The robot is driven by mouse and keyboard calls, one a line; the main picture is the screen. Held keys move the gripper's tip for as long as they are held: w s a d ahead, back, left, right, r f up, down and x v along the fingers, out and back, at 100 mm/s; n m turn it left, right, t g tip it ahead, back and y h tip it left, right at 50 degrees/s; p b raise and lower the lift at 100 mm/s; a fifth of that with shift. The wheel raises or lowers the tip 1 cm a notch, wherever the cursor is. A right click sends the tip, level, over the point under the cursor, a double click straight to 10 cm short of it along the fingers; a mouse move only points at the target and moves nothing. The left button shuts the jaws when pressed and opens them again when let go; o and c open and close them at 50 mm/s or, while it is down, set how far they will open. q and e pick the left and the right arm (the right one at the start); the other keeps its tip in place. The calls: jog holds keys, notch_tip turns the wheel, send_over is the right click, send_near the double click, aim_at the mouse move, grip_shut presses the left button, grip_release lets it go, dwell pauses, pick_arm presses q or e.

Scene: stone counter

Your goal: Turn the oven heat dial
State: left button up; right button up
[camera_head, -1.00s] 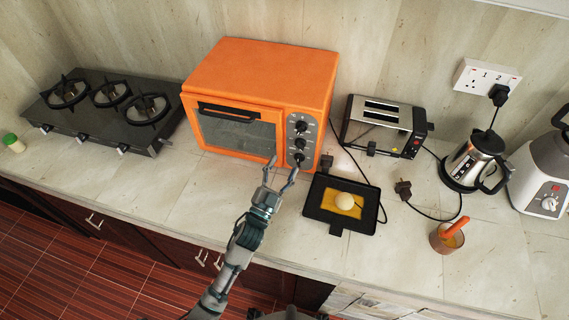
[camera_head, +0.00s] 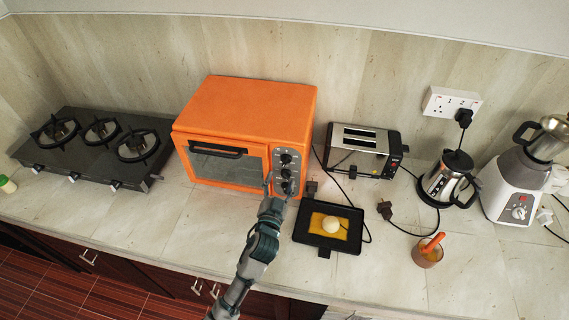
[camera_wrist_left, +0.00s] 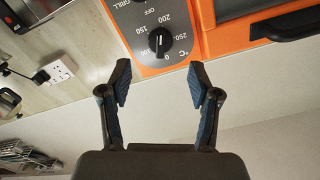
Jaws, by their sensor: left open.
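The orange oven (camera_head: 245,105) stands on the counter, with a grey panel of several dark dials on its right front. The heat dial, a black knob (camera_wrist_left: 160,41) with °C marks around it, shows in the left wrist view, which looks upside down; on the oven it is the top dial (camera_head: 286,158). My left gripper (camera_head: 279,182) is open in front of the panel, its fingertips overlapping the lower dials in the head view. In the left wrist view its empty fingers (camera_wrist_left: 160,80) are spread either side of the heat dial's line, apart from it. My right gripper is not in view.
The oven door handle (camera_head: 217,150) is left of the panel. A black tray (camera_head: 315,242) with a pale ball lies on the counter just right of my arm. A toaster (camera_head: 360,145), kettle (camera_head: 441,185) and glass (camera_head: 426,257) are further right; a gas hob (camera_head: 98,150) is left.

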aim_at(285, 164)
pick_arm(q)
jog(key=w, duration=0.2)
jog(key=w+d, duration=0.1)
jog(key=w, duration=0.4)
jog(key=shift+d, duration=0.25)
